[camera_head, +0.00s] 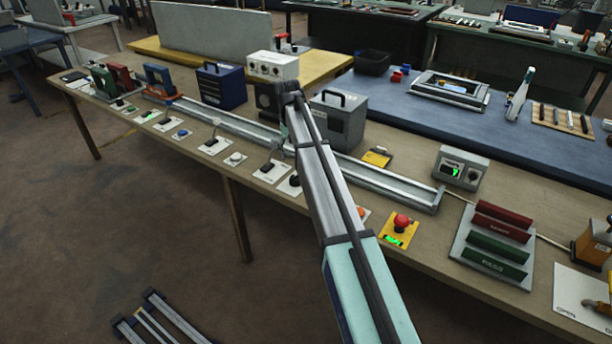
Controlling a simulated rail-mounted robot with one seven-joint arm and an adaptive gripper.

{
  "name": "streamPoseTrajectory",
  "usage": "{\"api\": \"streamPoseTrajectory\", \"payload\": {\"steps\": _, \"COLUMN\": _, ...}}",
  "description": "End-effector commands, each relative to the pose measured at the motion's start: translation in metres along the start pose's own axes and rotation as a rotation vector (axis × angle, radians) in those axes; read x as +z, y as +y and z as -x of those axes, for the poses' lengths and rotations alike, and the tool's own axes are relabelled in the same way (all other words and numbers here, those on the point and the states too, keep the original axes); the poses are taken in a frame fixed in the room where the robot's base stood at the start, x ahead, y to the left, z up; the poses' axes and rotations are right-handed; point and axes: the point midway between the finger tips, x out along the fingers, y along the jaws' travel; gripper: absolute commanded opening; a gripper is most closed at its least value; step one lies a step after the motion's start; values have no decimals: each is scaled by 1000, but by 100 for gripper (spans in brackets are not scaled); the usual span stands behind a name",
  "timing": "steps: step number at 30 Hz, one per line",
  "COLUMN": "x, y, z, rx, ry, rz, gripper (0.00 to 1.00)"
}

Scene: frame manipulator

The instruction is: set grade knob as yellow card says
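A small yellow card (377,157) lies on the table behind the metal rail, right of the grey box; its writing is too small to read. Small white plates with switches and knobs line the table's front edge. One has a round grey knob (236,158), one a black lever (268,167), and one a dark control (294,180) partly covered by my arm. I cannot tell which is the grade knob or read any setting. My arm reaches from the bottom across the table to a bend near the grey box. My gripper is hidden behind it.
A long metal rail (385,182) runs along the table. Behind it stand a blue box (222,86), a white box (272,66) and a grey box (340,118) with a handle. A red stop button (402,222) and red and green bars (494,243) stand at right.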

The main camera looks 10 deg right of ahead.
Motion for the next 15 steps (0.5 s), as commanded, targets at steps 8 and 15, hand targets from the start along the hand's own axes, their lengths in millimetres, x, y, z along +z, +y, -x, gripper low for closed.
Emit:
{"api": "streamPoseTrajectory", "payload": {"steps": 8, "x": -26, "y": -10, "z": 43, "rx": -60, "ry": 29, "rz": 6, "gripper": 71}}
{"api": "streamPoseTrajectory", "payload": {"steps": 15, "x": -25, "y": -12, "z": 15, "rx": -60, "ry": 26, "rz": 6, "gripper": 71}}
